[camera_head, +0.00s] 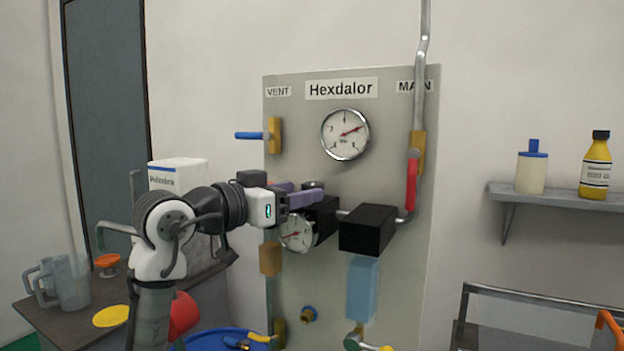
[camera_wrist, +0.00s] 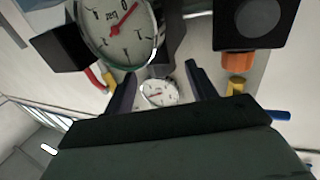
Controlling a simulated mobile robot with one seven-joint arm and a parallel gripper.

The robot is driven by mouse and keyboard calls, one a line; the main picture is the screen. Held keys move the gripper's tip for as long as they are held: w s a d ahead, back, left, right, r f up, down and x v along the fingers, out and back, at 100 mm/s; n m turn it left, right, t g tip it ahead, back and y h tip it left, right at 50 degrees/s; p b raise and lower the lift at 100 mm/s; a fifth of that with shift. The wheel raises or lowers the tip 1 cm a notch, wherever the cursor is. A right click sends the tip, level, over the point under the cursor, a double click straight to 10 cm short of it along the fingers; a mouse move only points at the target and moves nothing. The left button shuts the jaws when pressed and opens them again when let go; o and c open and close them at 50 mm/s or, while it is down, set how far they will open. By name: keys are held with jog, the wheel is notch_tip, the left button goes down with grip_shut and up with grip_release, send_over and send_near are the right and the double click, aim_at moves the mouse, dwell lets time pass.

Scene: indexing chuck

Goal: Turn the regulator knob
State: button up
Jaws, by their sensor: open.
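The grey Hexdalor panel (camera_head: 390,120) stands against the wall. My gripper (camera_head: 307,192) is in front of its middle, jaws open, with two purplish fingers pointing right in the head view. In the wrist view my gripper (camera_wrist: 160,71) has its fingers apart, with a dark grey part (camera_wrist: 173,42) beyond them. A lower gauge (camera_head: 297,233) is just below my gripper, with a black block (camera_head: 321,212) beside it. A dark round face shows on a black block (camera_wrist: 283,35) at the wrist view's upper right. I cannot tell for sure which dark part is the regulator knob.
An upper gauge (camera_head: 345,133) is on the panel. A blue lever (camera_head: 249,135) sticks out at left and a red handle (camera_head: 412,182) hangs at right. Another black block (camera_head: 367,229) juts out right of my gripper. A table (camera_head: 52,322) with jugs is at lower left.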

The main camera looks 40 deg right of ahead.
aim_at(313, 183)
jog(key=shift+w+d+p, duration=0.2)
jog(key=shift+d+p, duration=0.35)
jog(key=shift+d, duration=1.75)
jog(key=c, duration=1)
jog(key=shift+o, duration=0.2)
